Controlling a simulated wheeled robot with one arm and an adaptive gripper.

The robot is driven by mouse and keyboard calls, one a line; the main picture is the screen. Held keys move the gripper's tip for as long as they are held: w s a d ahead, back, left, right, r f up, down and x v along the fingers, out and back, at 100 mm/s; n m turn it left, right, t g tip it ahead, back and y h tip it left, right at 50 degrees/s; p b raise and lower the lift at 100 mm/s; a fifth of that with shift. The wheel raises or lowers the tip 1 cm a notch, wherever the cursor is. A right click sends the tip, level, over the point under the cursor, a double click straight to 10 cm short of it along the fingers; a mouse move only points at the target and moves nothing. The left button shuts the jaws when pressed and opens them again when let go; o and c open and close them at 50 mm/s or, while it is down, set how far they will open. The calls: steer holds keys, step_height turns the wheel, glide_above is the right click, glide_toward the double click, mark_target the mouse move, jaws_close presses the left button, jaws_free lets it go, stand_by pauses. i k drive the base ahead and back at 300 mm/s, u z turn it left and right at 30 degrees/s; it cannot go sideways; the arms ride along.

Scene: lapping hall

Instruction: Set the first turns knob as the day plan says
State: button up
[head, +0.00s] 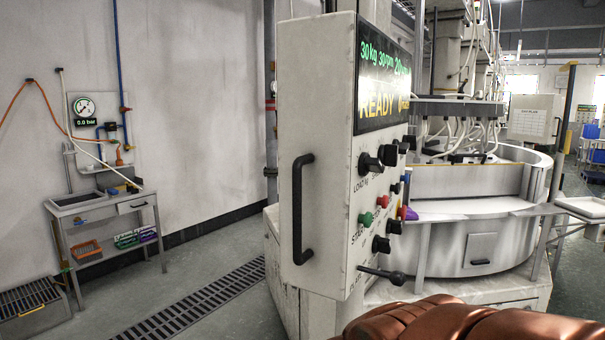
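The control panel (372,130) is a pale box seen at a steep angle, with a dark display (383,78) reading "30 kg 30 rpm 20…" and "READY" below. A black knob (369,163) sits above a label like "LOAD kg". Another black knob (388,155) is just right of it. Two lower black knobs (380,245) (394,226) sit near the panel's bottom. I cannot tell which is the first turns knob; most labels are too oblique. A white board (533,118) at the back right may be the day plan; its lines are unreadable. My gripper is not in view.
A black lever (381,274) sticks out below. The round lapping machine (470,245) stands behind. Floor left of the panel is open, with a drain grate (195,305).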

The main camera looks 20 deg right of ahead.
mark_target(403, 147)
steer(key=u, duration=1.3)
steer(key=k, duration=0.95)
steer(key=z, duration=1.2)
steer(key=i, duration=0.3)
steer(key=z, duration=0.1)
